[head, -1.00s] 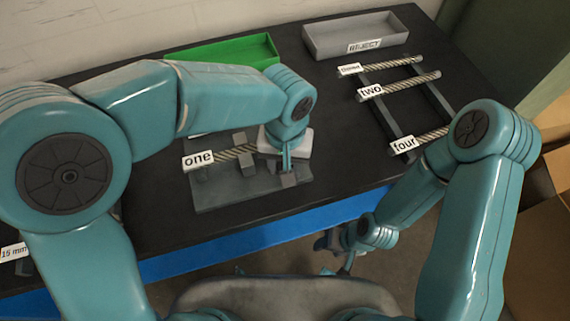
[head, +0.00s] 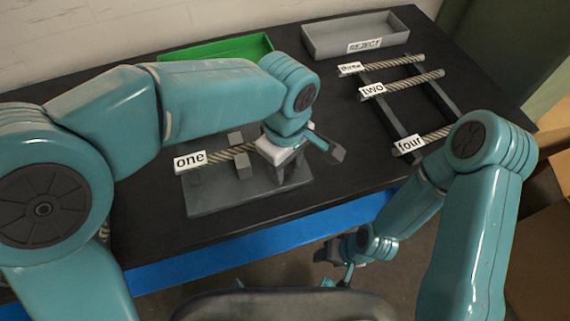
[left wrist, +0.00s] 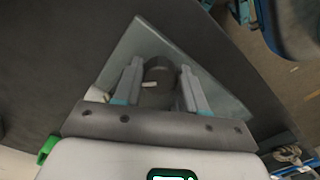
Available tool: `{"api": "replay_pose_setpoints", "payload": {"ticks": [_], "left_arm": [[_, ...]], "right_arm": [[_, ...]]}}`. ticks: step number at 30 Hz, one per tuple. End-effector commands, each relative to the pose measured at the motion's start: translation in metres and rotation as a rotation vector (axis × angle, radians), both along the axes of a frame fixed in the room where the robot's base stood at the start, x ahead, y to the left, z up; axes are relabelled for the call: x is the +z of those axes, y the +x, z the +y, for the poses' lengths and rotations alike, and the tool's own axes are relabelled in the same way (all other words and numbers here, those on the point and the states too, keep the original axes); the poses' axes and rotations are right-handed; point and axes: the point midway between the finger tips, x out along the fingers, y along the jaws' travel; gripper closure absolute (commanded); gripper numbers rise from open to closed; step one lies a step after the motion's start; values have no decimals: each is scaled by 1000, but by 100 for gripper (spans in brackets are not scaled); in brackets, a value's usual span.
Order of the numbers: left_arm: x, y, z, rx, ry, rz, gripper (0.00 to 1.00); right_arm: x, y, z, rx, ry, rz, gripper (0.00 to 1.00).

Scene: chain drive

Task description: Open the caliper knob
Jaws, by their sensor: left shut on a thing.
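The caliper is a grey fixture with a flat base plate (head: 225,200) and upright blocks (head: 242,165), standing on the dark table. A rope-like piece labelled "one" (head: 190,159) lies across it. My left gripper (head: 290,178) is at the fixture's right end. In the left wrist view the gripper (left wrist: 160,88) has a finger on each side of a dark round knob (left wrist: 158,72) and is shut on it. In the head view the knob is hidden by the gripper. My right gripper (head: 338,268) hangs in front of the table, away from the fixture; its fingers are unclear.
A rack (head: 395,122) at the right holds pieces labelled "two" (head: 372,90), "three" and "four" (head: 408,145). A grey REJECT tray (head: 330,42) and a green tray (head: 220,50) stand at the back. Bare table lies between fixture and rack.

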Motion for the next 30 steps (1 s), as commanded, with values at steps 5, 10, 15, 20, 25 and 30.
{"api": "replay_pose_setpoints", "payload": {"ticks": [5, 10, 15, 20, 25, 30], "left_arm": [[2, 2, -1, 166, -4, -8, 89], [3, 3, -2, 327, -6, -9, 89], [3, 3, -2, 481, -7, -8, 89], [3, 4, -2, 607, -7, -8, 89], [4, 4, -2, 713, -8, -8, 89], [4, 5, -2, 783, -9, -8, 89]], "right_arm": [[-6, 0, 0, 0, 0, 0, 47], [-10, 0, 0, 0, 0, 0, 47], [-14, 0, 0, 0, 0, 0, 47], [-16, 0, 0, 0, 0, 0, 47], [-18, 0, 0, 0, 0, 0, 47], [-20, 0, 0, 0, 0, 0, 47]]}}
